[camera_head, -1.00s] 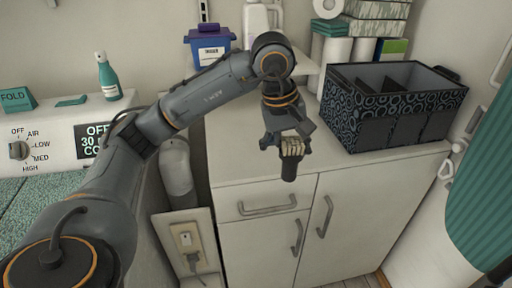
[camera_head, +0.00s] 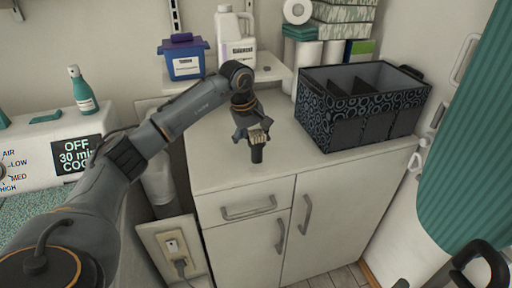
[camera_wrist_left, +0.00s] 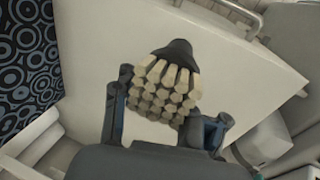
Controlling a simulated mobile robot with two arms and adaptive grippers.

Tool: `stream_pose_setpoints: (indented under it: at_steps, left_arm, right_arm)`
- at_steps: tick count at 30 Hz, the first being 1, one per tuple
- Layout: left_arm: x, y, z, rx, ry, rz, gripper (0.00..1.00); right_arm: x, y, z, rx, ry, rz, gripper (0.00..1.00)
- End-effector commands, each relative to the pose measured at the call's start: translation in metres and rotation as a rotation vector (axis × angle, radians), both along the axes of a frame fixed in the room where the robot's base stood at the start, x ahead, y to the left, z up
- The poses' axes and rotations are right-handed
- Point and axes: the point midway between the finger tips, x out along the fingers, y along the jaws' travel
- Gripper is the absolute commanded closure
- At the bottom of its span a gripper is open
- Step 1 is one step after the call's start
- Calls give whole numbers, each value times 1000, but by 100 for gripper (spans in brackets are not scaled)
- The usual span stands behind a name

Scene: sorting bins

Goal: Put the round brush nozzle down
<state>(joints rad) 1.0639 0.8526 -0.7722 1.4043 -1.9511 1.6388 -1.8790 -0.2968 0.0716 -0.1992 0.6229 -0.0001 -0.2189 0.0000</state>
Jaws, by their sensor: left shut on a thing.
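The round brush nozzle (camera_head: 257,153) has a dark neck and pale bristle tufts. My left gripper (camera_head: 254,133) is shut on it, over the white cabinet top near the front edge. In the left wrist view the nozzle (camera_wrist_left: 168,85) sits between the two fingers of the gripper (camera_wrist_left: 165,120), with its dark neck pointing away. I cannot tell whether the nozzle touches the counter. A dark curved part at the lower right edge of the head view may be my right arm; my right gripper does not show clearly.
A patterned sorting bin (camera_head: 362,128) with compartments stands on the right of the counter (camera_head: 215,165). A blue tub (camera_head: 184,62) and a white jug (camera_head: 236,45) stand on the shelf behind. Paper rolls (camera_head: 318,65) stand at the back. The counter left of the bin is mostly clear.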

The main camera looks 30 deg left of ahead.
Motion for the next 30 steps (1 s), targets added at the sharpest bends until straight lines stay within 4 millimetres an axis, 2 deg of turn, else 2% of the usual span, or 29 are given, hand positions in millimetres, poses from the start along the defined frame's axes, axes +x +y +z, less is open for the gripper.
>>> stream_pose_setpoints:
  at_steps: [4,10,23,24,30]
  left_arm:
    - [6,5,-10,-1,3,1,100]
    - [5,4,-34,-1,2,-1,100]
    - [5,5,-45,0,-2,-1,100]
    - [6,5,-43,0,-2,-1,58]
    - [5,4,-43,0,-1,-1,18]
  right_arm:
    - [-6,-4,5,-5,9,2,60]
    - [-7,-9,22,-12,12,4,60]
    - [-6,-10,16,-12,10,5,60]
    - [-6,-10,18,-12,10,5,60]
    - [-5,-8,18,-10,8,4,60]
